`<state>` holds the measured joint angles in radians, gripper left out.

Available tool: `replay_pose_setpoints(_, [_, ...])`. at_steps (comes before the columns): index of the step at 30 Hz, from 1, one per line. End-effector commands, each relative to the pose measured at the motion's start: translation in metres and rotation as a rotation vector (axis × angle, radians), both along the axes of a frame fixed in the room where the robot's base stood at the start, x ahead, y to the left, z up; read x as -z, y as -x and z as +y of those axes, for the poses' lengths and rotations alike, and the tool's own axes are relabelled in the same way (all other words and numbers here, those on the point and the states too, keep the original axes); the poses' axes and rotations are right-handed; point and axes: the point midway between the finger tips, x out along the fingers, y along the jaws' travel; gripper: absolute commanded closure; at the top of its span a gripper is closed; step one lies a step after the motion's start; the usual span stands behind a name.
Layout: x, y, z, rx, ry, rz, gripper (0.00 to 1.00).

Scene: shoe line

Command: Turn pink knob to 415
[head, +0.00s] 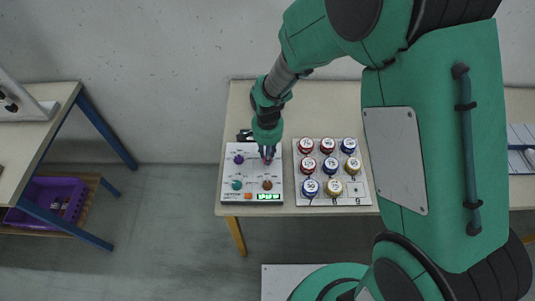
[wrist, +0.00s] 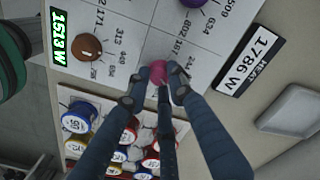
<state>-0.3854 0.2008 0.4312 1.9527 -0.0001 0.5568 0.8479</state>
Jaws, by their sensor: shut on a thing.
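The pink knob (wrist: 157,70) is on the white control panel (wrist: 130,22) and shows between my gripper's fingertips in the wrist view. My gripper (wrist: 156,82) is shut on it, with dark blue fingers on both sides and one in front. The fingers hide part of the knob and its pointer, so I cannot tell its setting. Printed numbers surround it. In the head view my gripper (head: 267,155) is over the upper right of the panel (head: 229,172) and largely hides the pink knob. The panel's green display (wrist: 60,36) appears to read 1513 W.
The brown knob (head: 267,185), teal knob (head: 237,185) and purple knob (head: 238,159) share the panel. A board of red, blue and yellow capped containers (head: 328,165) stands close to its right. A label reading 1786 W (wrist: 257,60) is by the panel's edge.

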Motion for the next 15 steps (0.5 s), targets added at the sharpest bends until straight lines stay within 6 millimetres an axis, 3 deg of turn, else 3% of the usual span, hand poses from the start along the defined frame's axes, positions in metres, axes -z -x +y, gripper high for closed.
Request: replay_pose_setpoints(15, [-0.0015, 0.0003, 0.0, -0.358, 0.0, 0.001, 1.0])
